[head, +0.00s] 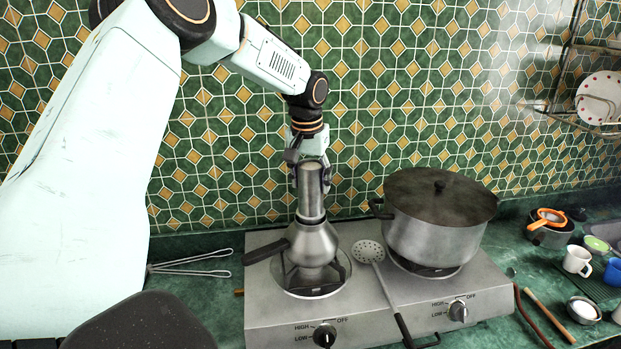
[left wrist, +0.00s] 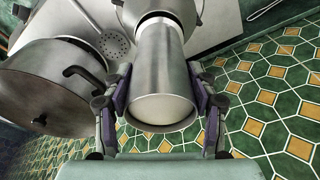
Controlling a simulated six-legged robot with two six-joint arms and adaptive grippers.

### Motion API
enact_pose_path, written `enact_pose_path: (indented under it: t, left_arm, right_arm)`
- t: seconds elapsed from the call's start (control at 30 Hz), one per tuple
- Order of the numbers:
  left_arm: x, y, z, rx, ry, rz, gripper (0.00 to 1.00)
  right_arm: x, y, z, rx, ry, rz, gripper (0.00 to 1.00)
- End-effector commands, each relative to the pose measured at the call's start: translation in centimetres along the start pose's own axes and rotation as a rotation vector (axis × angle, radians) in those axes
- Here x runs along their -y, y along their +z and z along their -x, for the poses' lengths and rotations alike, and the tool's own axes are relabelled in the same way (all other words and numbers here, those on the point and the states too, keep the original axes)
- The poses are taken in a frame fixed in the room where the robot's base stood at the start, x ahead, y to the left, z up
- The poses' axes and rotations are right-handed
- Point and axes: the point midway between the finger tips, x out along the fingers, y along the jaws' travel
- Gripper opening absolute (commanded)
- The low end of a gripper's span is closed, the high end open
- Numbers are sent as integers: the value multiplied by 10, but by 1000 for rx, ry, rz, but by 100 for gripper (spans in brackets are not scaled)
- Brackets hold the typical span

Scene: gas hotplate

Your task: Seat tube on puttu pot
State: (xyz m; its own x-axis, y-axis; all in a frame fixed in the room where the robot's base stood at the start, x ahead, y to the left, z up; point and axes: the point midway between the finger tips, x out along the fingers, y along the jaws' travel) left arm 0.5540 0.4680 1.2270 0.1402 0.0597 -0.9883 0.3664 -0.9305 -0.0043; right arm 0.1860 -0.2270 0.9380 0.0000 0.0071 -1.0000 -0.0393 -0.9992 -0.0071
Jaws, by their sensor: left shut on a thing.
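The steel tube (head: 312,199) stands upright over the round-bellied steel puttu pot (head: 314,246) on the left burner. My left gripper (head: 311,179) is shut around the tube's upper part, coming from above. In the left wrist view the tube (left wrist: 160,70) sits between the two finger pads of the gripper (left wrist: 160,103), and a pale filling shows in its open end. The tube's lower end is at the pot's neck in line with it; I cannot tell whether it is fully seated. The pot's dark handle (head: 266,251) points left. My right gripper is not in view.
A large lidded pot (head: 432,236) stands on the right burner of the hotplate (head: 270,325). A skimmer (head: 369,251) lies between the burners. Tongs (head: 195,263) lie on the counter at left. Cups (head: 577,261) and bowls are at right. The tiled wall is close behind.

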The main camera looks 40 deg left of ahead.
Motion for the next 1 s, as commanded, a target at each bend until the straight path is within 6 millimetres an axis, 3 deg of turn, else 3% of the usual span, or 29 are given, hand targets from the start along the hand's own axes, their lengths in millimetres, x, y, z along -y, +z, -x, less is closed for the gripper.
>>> enact_pose_path:
  t: [0.5,0.53,0.8,1.0]
  left_arm:
    - [0,2,-12,0,0,0,3]
    - [0,2,-11,0,0,0,60]
    - [0,2,-10,0,0,0,83]
    - [0,2,-11,0,0,0,84]
  right_arm:
    - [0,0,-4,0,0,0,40]
    - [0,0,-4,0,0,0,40]
    - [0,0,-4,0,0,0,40]
    - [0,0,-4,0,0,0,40]
